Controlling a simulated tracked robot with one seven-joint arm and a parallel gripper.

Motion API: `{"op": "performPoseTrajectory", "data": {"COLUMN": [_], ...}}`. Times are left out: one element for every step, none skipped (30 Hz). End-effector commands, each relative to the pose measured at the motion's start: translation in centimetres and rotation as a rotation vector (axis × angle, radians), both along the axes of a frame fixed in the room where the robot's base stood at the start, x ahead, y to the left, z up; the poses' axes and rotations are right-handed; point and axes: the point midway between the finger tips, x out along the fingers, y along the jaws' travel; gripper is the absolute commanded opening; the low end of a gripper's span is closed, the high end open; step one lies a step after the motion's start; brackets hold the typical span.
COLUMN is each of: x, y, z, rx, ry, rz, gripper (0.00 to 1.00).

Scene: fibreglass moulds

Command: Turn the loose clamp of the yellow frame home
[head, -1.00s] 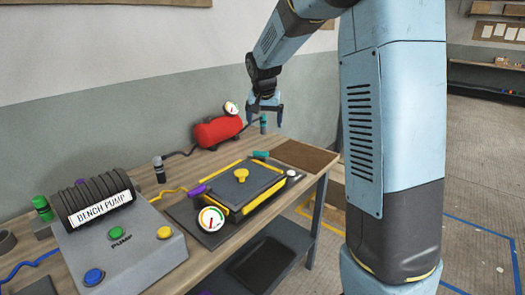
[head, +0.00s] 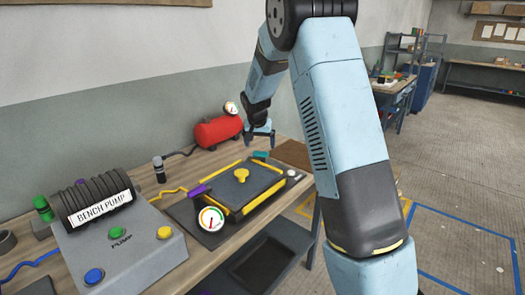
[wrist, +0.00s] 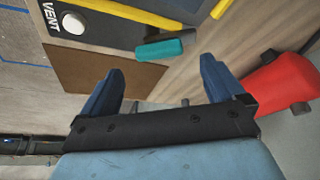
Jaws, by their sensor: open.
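The yellow frame (head: 229,169) lies around a dark grey mould with a yellow knob (head: 241,175) on top, on the workbench. A teal clamp handle (head: 261,155) sticks out at its far edge, and a purple clamp handle (head: 198,190) at its left side. I cannot tell which one is loose. In the wrist view, the teal handle (wrist: 160,50) lies just beyond my fingertips, crosswise to them, with the yellow frame bar (wrist: 125,12) past it. My gripper (head: 260,143) is open and empty, above and behind the teal handle; it also shows in the wrist view (wrist: 161,70).
A red tank (head: 218,131) stands behind, near my gripper. A brown mat (head: 290,153) lies right of the frame. A gauge (head: 211,220) sits at the frame's front left. The grey bench pump (head: 118,250) and a dark cylinder (head: 159,170) stand at left.

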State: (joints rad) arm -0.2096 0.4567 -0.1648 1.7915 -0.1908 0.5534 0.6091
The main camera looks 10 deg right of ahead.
Motion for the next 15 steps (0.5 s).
{"op": "performPoseTrajectory", "data": {"x": [0.3,0.5,0.7,0.8,0.9,1.1,1.2,1.3,1.4,1.5,1.6,1.6,1.7,1.7,1.7], "y": [-0.2,-0.2,-0.3,-0.4,-0.4,-0.5,-0.5,-0.6,-0.6,-0.7,-0.7,-0.7,-0.8,-0.8,-0.8], "z": [-0.9,-1.4,-1.9,-2.3,-2.6,-3.1,-3.3,-3.5,-3.8,-4.0,-4.1,-4.3,-4.4,-4.4,-4.5], "rx": [-0.001,-0.001,0.0,0.0,0.0,-0.001,0.0,0.0,0.0,-0.001,0.0,0.0,0.0,0.0,-0.001], "ry": [0.003,0.003,0.002,0.002,0.002,0.003,0.002,0.001,0.001,0.0,0.001,0.001,0.001,0.001,0.0], "rz": [-0.001,-0.001,0.0,0.0,0.0,-0.001,0.0,0.0,0.0,-0.001,-0.001,-0.001,-0.001,-0.001,-0.001], "gripper": [0.96,0.96,0.96,0.96,0.96,0.96,0.96,0.96,0.96,0.96,0.96,0.96,0.96,0.96,0.96]}}
